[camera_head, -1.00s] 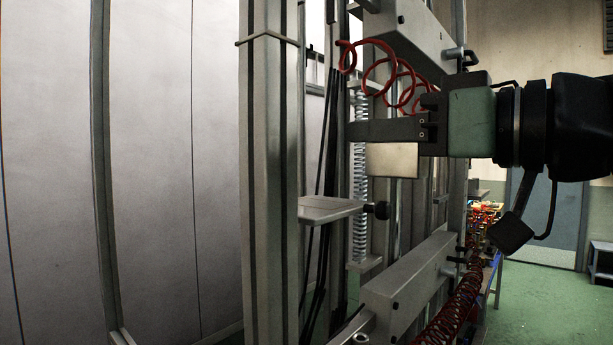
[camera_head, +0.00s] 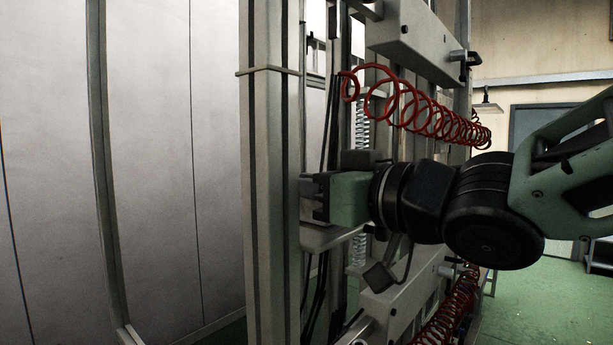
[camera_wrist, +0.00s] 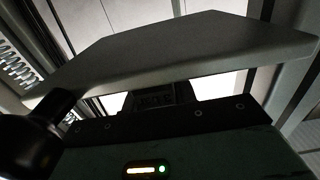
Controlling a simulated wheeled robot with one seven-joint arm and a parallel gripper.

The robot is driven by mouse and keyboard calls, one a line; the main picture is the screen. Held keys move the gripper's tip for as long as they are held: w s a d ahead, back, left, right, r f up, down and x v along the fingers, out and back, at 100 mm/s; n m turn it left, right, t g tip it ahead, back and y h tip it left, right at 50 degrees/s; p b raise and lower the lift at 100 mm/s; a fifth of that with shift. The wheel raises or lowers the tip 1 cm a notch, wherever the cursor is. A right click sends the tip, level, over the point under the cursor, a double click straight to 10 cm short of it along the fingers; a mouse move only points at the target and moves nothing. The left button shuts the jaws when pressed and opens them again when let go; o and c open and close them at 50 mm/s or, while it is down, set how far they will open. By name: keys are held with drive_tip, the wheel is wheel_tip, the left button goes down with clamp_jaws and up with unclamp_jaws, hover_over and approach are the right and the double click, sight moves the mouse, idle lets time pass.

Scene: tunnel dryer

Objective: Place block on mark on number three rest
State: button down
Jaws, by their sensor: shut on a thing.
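The rest is a flat grey plate (camera_head: 322,240) on the frame, partly behind my gripper in the head view. Its underside (camera_wrist: 180,58) fills the middle of the wrist view, with a dark knob (camera_wrist: 30,145) at lower left. My gripper (camera_head: 313,196) is just above the plate, its fingers pointing left at the upright post. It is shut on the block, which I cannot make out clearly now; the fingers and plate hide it. Whether the block touches the plate cannot be told. No mark or number is readable.
A tall metal post (camera_head: 270,180) stands close left of the fingers. A red coiled hose (camera_head: 410,105) hangs above my wrist. Grey cross beams (camera_head: 410,50) lie above and below. A pale wall panel (camera_head: 150,170) is at left.

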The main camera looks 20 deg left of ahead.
drive_tip(key=c, duration=1.1)
unclamp_jaws()
drive_tip(key=shift+f, duration=0.1)
drive_tip(key=shift+r, duration=0.2)
drive_tip(key=shift+s+d+f+b, duration=0.1)
drive_tip(key=shift+d+f+b, duration=0.05)
drive_tip(key=shift+d+b, duration=0.15)
drive_tip(key=b+v, duration=0.3)
drive_tip(key=v, duration=0.8)
drive_tip(key=shift+d+b, duration=0.25)
drive_tip(key=shift+b, duration=0.15)
